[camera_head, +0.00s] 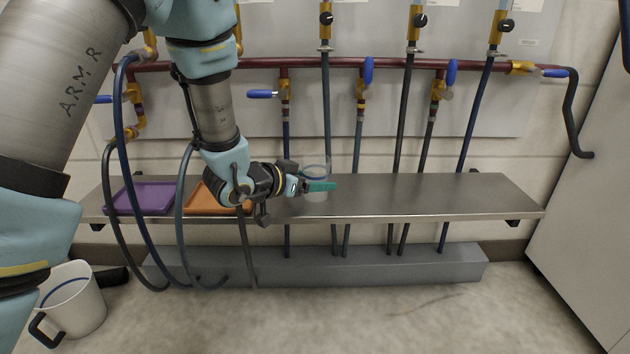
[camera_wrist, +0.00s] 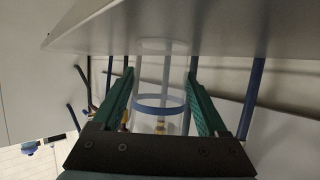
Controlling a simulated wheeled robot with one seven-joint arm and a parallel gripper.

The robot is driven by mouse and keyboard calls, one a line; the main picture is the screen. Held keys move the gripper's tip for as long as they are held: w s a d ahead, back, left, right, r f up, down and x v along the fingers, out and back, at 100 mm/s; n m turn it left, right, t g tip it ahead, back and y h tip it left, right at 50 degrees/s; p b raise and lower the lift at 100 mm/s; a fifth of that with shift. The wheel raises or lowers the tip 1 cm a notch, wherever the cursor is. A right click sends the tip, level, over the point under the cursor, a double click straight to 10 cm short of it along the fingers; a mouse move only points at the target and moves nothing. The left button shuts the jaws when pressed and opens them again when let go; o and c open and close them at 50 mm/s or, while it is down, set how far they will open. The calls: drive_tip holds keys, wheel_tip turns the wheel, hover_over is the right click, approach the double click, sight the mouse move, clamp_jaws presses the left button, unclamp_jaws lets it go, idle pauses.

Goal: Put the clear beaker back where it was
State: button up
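The clear beaker (camera_head: 316,168) is see-through with a blue ring, above the right-of-tray part of the steel shelf (camera_head: 420,195). In the wrist view the beaker (camera_wrist: 160,88) stands between the two green fingers of my gripper (camera_wrist: 161,85), which seem to touch its sides. In the head view my gripper (camera_head: 318,186) reaches in from the left, level with the shelf, closed around the beaker. The beaker looks upright. I cannot tell whether its base touches the shelf.
A purple tray (camera_head: 143,197) and an orange tray (camera_head: 214,199) lie on the shelf's left part. The shelf's right part is bare. Hoses and blue-handled valves (camera_head: 368,72) stand behind and hang past the shelf. A white mug (camera_head: 78,305) is at lower left.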

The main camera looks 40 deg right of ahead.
drive_tip(key=o, duration=0.3)
drive_tip(key=shift+r, duration=0.3)
drive_tip(key=p+v, duration=0.4)
drive_tip(key=v, duration=0.8)
